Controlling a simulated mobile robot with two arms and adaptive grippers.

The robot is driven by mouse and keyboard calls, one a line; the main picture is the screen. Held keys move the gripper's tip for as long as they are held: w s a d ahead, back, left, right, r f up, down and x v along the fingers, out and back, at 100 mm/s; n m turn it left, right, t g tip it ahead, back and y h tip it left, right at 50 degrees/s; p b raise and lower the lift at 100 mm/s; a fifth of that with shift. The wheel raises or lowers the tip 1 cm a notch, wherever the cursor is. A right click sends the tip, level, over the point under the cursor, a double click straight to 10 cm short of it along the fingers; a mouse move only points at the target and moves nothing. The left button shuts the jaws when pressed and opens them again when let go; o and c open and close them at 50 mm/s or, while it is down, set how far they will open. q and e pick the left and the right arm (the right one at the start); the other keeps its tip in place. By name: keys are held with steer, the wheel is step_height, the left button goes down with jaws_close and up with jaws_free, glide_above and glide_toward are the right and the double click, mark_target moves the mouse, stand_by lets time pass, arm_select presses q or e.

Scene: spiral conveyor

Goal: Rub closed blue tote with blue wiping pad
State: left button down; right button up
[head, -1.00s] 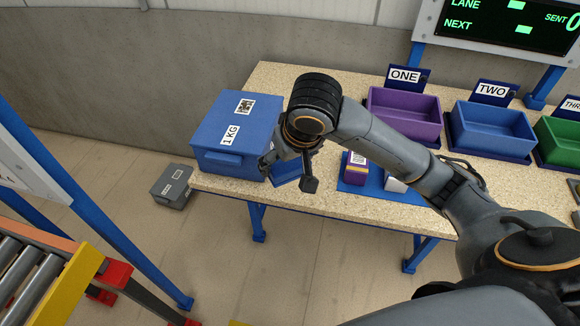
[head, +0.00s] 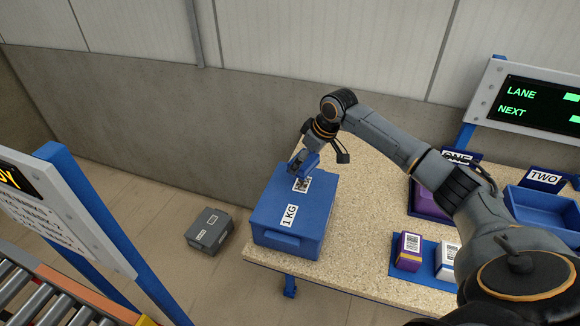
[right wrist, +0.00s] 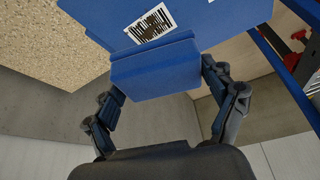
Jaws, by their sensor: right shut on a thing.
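The closed blue tote (head: 270,208) stands on the left end of the speckled table. Its lid carries a "1 KG" label and a barcode label; part of the lid also shows at the top of the right wrist view (right wrist: 220,17). My right gripper (head: 302,163) is over the tote's far edge, shut on the blue wiping pad (head: 310,160). In the right wrist view, the pad (right wrist: 155,69) sits between the two fingers and overlaps the lid edge near the barcode. I cannot tell whether it touches the lid. My left gripper is out of view.
The table (head: 365,200) is bare right of the tote. A grey case (head: 209,231) lies on the floor. A conveyor (head: 50,295) is at lower left.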

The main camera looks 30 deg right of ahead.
steer(key=shift+w+f, duration=0.15)
steer(key=shift+w, duration=0.25)
steer(key=shift+s+d, duration=0.1)
steer(key=shift+r+p, duration=0.2)
steer(key=shift+p, duration=0.4)
steer(key=b, duration=0.2)
glide_above(299, 183)
steer(key=f, duration=0.2)
steer(key=s+f, duration=0.1)
steer(key=f, duration=0.1)
steer(key=shift+d+f, duration=0.1)
steer(key=shift+d, duration=0.25)
steer(key=shift+f, duration=0.8)
steer(key=shift+f+b, duration=0.55)
steer(key=shift+f, duration=0.25)
steer(key=shift+s+f, duration=0.1)
steer(key=shift+f, duration=0.05)
